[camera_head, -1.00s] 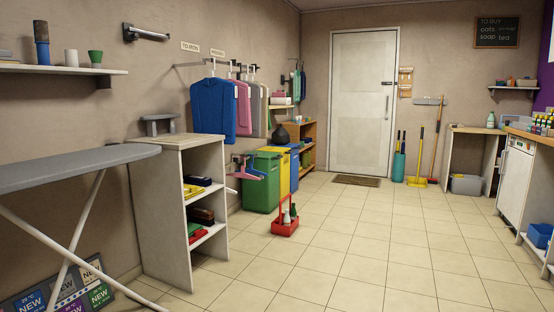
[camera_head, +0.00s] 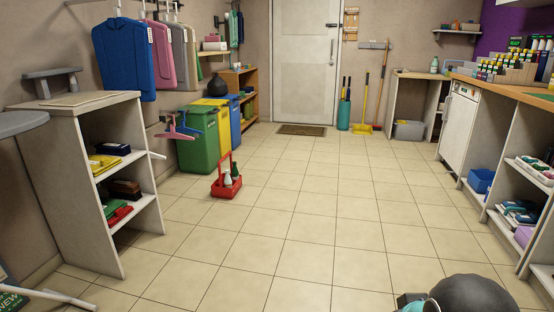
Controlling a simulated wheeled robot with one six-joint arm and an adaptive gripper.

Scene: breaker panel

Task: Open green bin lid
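The green bin (camera_head: 199,143) stands against the left wall, nearest to me in a row of bins. Its lid (camera_head: 187,115) looks shut. A dark rounded part of my own arm shows at the bottom right edge of the view. My gripper's fingers are not in view.
A yellow bin (camera_head: 217,118) and a blue bin (camera_head: 234,121) stand behind the green one. A red caddy with bottles (camera_head: 226,186) sits on the floor in front of the bins. A white shelf unit (camera_head: 78,195) stands at the near left. The middle floor is clear.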

